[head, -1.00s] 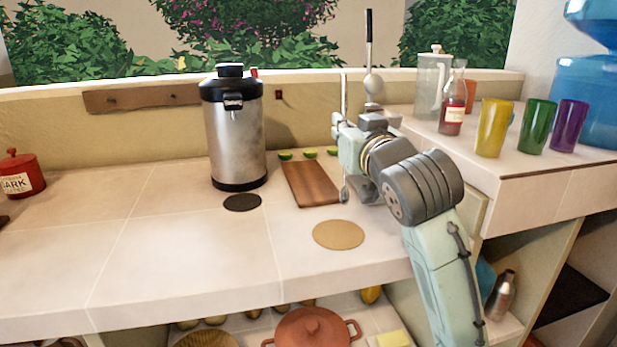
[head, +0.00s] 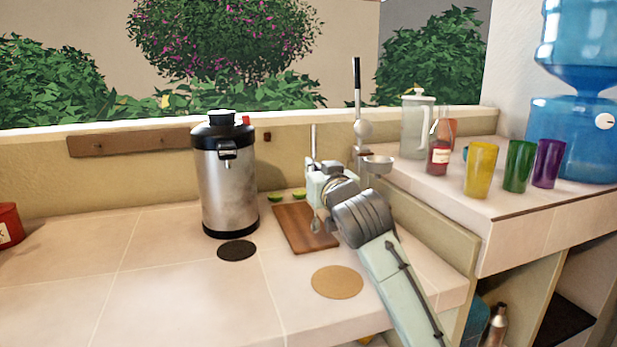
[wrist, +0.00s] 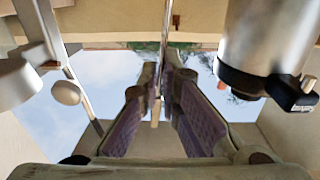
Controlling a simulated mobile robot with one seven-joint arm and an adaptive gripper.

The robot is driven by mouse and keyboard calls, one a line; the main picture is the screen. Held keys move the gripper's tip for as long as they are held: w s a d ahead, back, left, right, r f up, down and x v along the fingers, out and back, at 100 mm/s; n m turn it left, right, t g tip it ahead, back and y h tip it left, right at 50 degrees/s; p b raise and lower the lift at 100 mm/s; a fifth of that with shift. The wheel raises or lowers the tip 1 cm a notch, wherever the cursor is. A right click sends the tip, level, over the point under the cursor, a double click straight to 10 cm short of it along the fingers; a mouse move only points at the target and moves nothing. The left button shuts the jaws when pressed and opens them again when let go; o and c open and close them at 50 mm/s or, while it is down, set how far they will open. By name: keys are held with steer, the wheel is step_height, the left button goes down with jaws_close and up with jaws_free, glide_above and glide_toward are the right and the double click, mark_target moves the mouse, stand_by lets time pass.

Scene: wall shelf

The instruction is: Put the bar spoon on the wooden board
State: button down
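The bar spoon (head: 314,145) is a thin metal rod, held upright with its small bowl (head: 315,225) at the lower end. In the head view the bowl appears over the right part of the wooden board (head: 290,222), which lies flat on the tiled counter. I cannot tell whether the bowl touches the board. My gripper is shut on the spoon's shaft; in the wrist view its purple-padded fingers (wrist: 161,85) pinch the thin rod between them. In the head view my wrist hides the fingertips and the middle of the shaft.
A steel dispenser (head: 229,185) stands left of the board, with a dark round mat (head: 237,250) before it. Lime halves (head: 276,197) lie behind the board. A lever press (head: 357,100) stands behind my arm. A tan mat (head: 337,282) lies in front.

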steer(key=w+f, duration=0.2)
steer(key=w+a+f+p, duration=0.1)
steer(key=f, duration=0.1)
steer(key=shift+w+a, duration=0.1)
steer(key=shift+w, duration=0.3)
